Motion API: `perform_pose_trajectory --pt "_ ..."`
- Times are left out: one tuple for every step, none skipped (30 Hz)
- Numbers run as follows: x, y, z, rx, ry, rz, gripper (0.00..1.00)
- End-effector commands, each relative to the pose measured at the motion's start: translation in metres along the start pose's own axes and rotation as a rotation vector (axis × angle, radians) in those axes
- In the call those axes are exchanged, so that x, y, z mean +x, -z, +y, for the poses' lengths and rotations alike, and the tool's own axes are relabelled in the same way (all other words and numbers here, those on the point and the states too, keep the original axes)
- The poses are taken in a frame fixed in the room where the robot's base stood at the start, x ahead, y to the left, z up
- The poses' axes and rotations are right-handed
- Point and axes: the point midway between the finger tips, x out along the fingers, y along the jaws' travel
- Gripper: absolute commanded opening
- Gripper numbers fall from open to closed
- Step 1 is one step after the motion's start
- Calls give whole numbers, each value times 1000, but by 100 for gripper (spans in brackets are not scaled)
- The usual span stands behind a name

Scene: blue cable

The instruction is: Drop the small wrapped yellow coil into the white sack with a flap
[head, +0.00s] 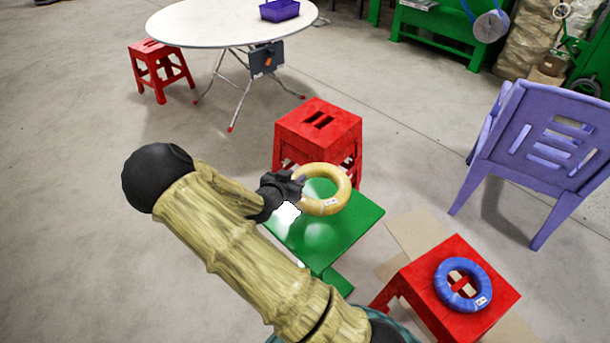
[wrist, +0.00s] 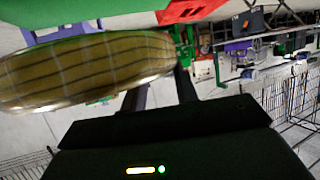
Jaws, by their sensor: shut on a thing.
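The wrapped yellow coil (head: 341,191) is a ring with a small label, seen above the green stool (head: 350,232) in the head view. My gripper (head: 296,187) is shut on its left side. In the wrist view the coil (wrist: 85,70) fills the upper left, with dark wrap lines, and the fingers of my gripper (wrist: 162,90) reach its right end. A bright white patch (head: 287,214) shows by the green stool under my gripper; I cannot tell whether it is glare or an object. I cannot make out a white sack with a flap.
A blue coil (head: 445,283) lies on a red stool (head: 415,290) at lower right. Another red stool (head: 330,125) stands just behind the yellow coil. A purple chair (head: 550,135) is at right, and a round table (head: 200,25) with a purple basket (head: 279,11) at the back.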

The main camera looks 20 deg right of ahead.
Motion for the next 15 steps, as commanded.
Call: perform_pose_trajectory --pt "-2 1 0 -7 14 2 0" --pt "-3 1 -1 -11 28 2 0" --pt "-5 1 -2 -22 49 1 0" --pt "-8 0 -3 -29 68 1 0" --pt "-10 0 -5 -39 91 1 0" --pt "-14 -2 -8 -53 125 0 0" --pt "-18 -4 -10 -65 154 0 0" --pt "-21 -5 -13 -78 184 1 0" --pt "-27 -8 -17 -96 228 1 0" --pt "-32 -11 -20 -109 261 0 0" --pt "-36 -14 -24 -125 297 0 0" --pt "-44 -19 -28 -143 341 0 0" --pt "-48 -22 -32 -156 373 0 0" --pt "-54 -26 -34 -169 404 0 0" --pt "-60 -30 -38 -184 441 1 0"
